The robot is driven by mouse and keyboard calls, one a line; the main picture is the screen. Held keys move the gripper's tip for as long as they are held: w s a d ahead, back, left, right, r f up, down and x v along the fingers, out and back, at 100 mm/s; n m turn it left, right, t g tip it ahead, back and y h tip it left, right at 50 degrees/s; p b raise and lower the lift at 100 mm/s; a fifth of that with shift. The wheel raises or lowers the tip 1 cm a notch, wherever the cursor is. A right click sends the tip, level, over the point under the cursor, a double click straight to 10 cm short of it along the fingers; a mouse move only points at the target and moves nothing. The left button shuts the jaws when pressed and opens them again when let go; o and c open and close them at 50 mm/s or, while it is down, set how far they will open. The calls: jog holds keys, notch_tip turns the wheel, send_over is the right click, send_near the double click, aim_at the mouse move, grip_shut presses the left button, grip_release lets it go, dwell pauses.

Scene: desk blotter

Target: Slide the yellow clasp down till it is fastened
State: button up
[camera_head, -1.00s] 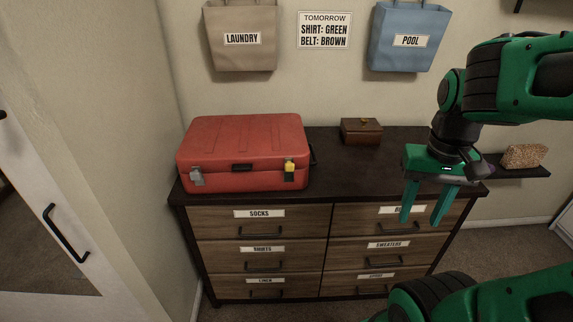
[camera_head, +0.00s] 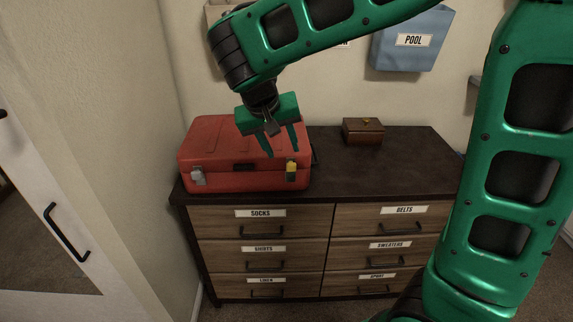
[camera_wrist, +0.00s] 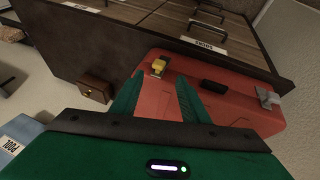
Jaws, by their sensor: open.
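The red suitcase (camera_head: 225,178) lies closed on the left of the dresser top. The yellow clasp (camera_head: 291,168) is on the right of its front face; in the wrist view the yellow clasp (camera_wrist: 158,66) sits beyond my fingertips. A grey clasp (camera_head: 198,176) is on the left of the front face. My gripper (camera_head: 283,155) is open and empty, above the suitcase's right part, fingers pointing down. In the wrist view my gripper (camera_wrist: 160,85) has its two fingers spread over the red lid, apart from the clasp. I cannot tell how far down the yellow clasp sits.
A small brown box (camera_head: 362,131) stands on the dresser top (camera_head: 400,160) to the right of the suitcase. A blue bag labelled POOL (camera_head: 412,40) hangs on the wall behind. The dresser top's right part is clear. A dark handle (camera_head: 243,167) is between the clasps.

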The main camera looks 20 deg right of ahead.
aim_at(290, 166)
jog(key=x, duration=0.9)
jog(key=shift+d+f, duration=0.15)
